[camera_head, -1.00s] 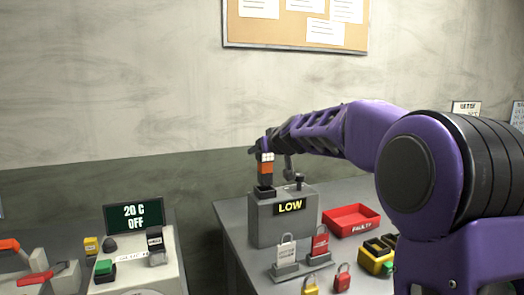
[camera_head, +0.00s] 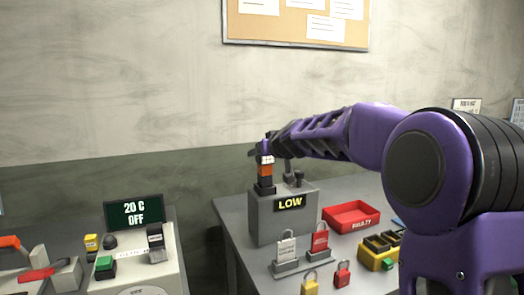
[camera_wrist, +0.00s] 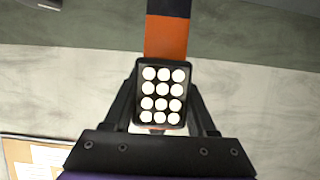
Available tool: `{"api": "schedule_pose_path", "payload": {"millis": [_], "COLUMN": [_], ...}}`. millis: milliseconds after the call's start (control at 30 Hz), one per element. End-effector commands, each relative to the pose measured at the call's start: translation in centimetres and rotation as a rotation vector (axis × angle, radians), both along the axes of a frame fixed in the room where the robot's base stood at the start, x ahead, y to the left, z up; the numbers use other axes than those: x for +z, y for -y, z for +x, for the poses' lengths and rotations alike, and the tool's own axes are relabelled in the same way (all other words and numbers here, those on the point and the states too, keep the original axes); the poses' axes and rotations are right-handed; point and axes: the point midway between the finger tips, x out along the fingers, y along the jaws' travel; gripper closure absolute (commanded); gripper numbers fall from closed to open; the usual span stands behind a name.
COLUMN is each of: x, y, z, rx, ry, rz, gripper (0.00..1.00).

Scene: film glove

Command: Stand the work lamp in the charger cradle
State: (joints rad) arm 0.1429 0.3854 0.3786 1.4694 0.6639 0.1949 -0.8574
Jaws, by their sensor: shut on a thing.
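The work lamp (camera_head: 265,171) has a pale LED head, an orange body and a dark lower end. It is upright over the black socket of the charger cradle (camera_head: 264,190), on top of a grey box with a sign reading LOW. The lamp's lower end meets the socket in view; I cannot tell whether it is fully seated. My gripper (camera_head: 268,147) is shut on the lamp near its head. In the wrist view, the fingers flank the lamp's LED panel (camera_wrist: 162,96), with the orange body beyond it.
A dark knob (camera_head: 298,179) stands on the grey box (camera_head: 283,226). A red tray (camera_head: 350,216) and a yellow battery holder (camera_head: 377,252) lie to the right. Padlocks and tags stand in front. A panel reading 20 C OFF (camera_head: 134,213) is at left.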

Motion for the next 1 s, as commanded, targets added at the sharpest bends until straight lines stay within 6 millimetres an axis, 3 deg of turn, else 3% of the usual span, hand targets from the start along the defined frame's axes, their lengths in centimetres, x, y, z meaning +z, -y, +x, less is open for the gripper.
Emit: {"api": "schedule_pose_path", "payload": {"millis": [733,767,933,1000], "x": [-1.8,-1.8,-1.8,-1.8], "y": [0.0,0.0,0.0,0.0], "z": [0.0,0.0,0.0,0.0], "rx": [-0.002,-0.001,-0.001,-0.001], "ry": [0.0,0.001,0.001,0.001], "rz": [0.002,0.001,0.001,0.001], "gripper": [1.0,0.37,0.08,0.08]}}
